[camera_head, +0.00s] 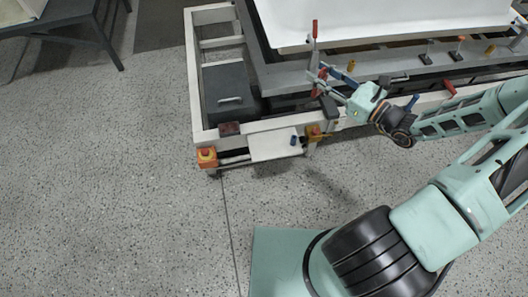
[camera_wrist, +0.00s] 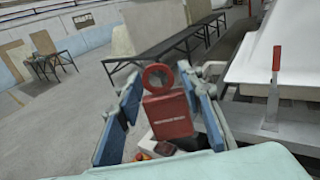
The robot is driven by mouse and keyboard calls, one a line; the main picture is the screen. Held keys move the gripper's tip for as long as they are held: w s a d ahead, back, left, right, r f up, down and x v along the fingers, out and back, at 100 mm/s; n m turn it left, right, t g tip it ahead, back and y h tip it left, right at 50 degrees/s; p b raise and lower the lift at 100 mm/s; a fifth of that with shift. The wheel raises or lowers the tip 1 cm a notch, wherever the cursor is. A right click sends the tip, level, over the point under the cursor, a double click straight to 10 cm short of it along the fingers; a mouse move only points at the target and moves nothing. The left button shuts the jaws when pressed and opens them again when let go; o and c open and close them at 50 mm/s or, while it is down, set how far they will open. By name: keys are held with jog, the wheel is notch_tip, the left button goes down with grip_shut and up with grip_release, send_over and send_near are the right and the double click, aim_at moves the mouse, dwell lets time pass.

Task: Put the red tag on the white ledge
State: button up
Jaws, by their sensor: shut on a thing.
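The red tag (camera_wrist: 168,116), a flat plate with a ring at its top and small pale lettering, is between the two blue finger pads of my gripper (camera_wrist: 160,90) in the wrist view. My gripper is shut on it and holds it upright. In the head view my gripper (camera_head: 333,84) is above the front of the white frame, and a small red patch at its fingers is probably the tag. The white ledge (camera_head: 270,146) is a flat plate at the frame's front, below and left of my gripper. A small dark blue item (camera_head: 294,140) is at its right end.
A dark grey box (camera_head: 230,92) stands in the frame's left bay. An orange-red button box (camera_head: 207,155) is at the front left corner. A red-handled clamp (camera_head: 315,35) rises behind my gripper, beside the white shell (camera_head: 380,18). Open floor lies left and in front.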

jog(key=w+a+f+m+t+h+b, duration=0.1)
jog(key=w+a+f+b, duration=0.1)
jog(key=f+b, duration=0.7)
jog(key=w+a+f+t+h+b, duration=0.1)
jog(key=w+f+b, duration=0.3)
jog(key=f, duration=0.8)
jog(key=w+a+f+m+b, duration=0.1)
jog(key=a+f+b, duration=0.1)
jog(key=f+b, duration=0.75)
jog(key=b, duration=0.5)
send_over(259, 147)
jog(key=shift+f, duration=7.25)
jog(key=shift+f, duration=0.2)
jog(key=o, duration=0.9)
jog(key=shift+o, duration=0.2)
